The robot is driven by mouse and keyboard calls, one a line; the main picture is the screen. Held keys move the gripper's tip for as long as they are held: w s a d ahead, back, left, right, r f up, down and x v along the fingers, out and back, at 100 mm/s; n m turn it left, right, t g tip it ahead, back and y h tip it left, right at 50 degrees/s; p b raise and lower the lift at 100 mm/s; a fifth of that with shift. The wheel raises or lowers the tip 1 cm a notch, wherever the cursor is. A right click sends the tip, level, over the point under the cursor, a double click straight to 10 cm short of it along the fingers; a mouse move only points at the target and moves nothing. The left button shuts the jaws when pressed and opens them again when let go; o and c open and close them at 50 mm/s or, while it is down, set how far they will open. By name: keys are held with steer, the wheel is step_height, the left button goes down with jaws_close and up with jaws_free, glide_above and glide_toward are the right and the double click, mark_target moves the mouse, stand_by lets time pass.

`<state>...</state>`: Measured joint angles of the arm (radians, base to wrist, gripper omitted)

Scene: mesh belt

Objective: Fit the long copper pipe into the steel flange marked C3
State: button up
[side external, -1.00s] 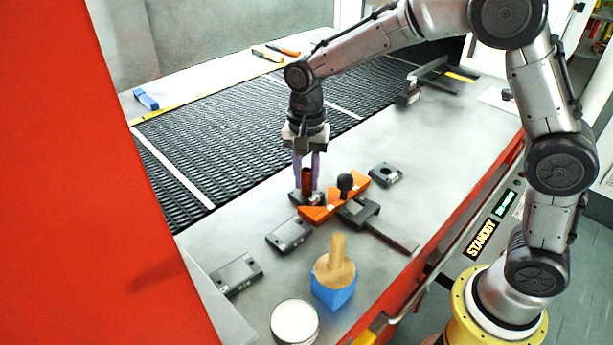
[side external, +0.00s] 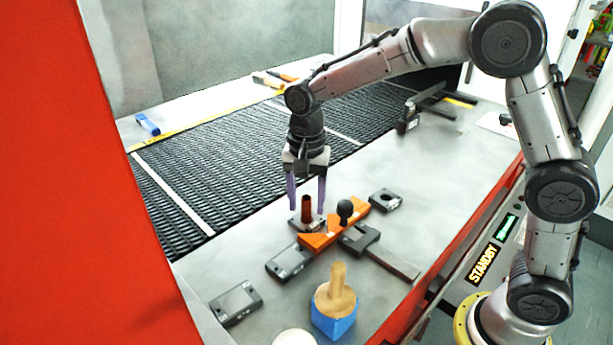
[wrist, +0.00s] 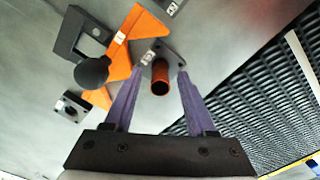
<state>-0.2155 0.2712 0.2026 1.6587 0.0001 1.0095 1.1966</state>
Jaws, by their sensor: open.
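The copper pipe (side external: 307,210) stands upright in a dark steel flange (side external: 296,226) beside the orange bar. In the wrist view the pipe (wrist: 160,78) shows its open round end, and a small label sits on its flange (wrist: 174,52), too small to read. My gripper (side external: 307,209) is open and empty, its purple fingers (wrist: 160,72) spread on either side of the pipe's upper part, with gaps. Other steel flanges lie on the table: one with an open hole (side external: 386,200), and two dark plates (side external: 289,262) (side external: 236,303). I cannot read their marks.
An orange angled bar (side external: 330,228) and a dark clamp with a black ball knob (side external: 345,209) stand close right of the pipe. A wooden-handled tool on a blue block (side external: 334,315) and a white round lid (side external: 294,338) are in front. The black mesh belt (side external: 230,170) runs behind.

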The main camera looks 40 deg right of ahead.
mark_target(306, 197)
step_height(306, 197, up, 10)
steer(key=shift+r, duration=0.2)
steer(key=s+d+r+n+t, duration=0.2)
steer(key=s+d+n, duration=0.1)
steer(key=s, duration=0.4)
steer(key=s+d+r+n+t, duration=0.1)
steer(key=s+d+r+n, duration=0.15)
steer(key=s, duration=0.35)
steer(key=s+d+f+n+t, duration=0.1)
steer(key=s+f+n, duration=0.1)
steer(key=s, duration=0.4)
steer(key=s+d+f+n+t, duration=0.1)
steer(key=s+d+f+n, duration=0.1)
steer(key=s, duration=0.3)
steer(key=shift+s+d+f+n+t, duration=0.25)
steer(key=shift+s+f+n+t, duration=0.1)
steer(key=shift+f+n, duration=0.5)
